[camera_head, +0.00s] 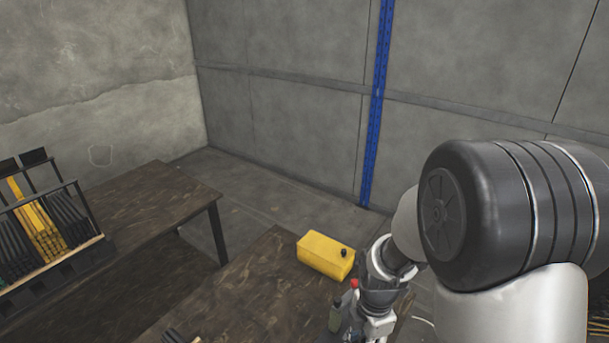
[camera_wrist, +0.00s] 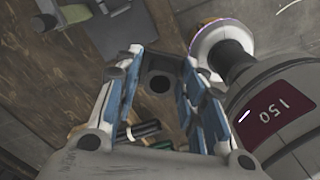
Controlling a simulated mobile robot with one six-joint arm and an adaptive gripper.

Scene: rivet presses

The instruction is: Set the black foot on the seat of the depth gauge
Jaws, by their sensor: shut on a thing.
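In the wrist view my gripper (camera_wrist: 160,58) has its two blue-padded fingers on either side of a dark grey piece (camera_wrist: 160,65) with a round black hole. This piece looks like the black foot, held between the fingertips. A grey object with flat parts (camera_wrist: 75,14) lies on the brown table at the upper left of that view. I cannot tell whether it is the depth gauge, and I make out no seat. In the head view my gripper (camera_head: 374,325) is over the near table's right side, its fingertips not clear.
A small red-topped item (camera_head: 354,284) and a greenish item (camera_head: 335,318) show beside my gripper. A grey body labelled 150 (camera_wrist: 275,112) fills the wrist view's right. A rack (camera_head: 45,235) stands on the left table (camera_head: 150,200).

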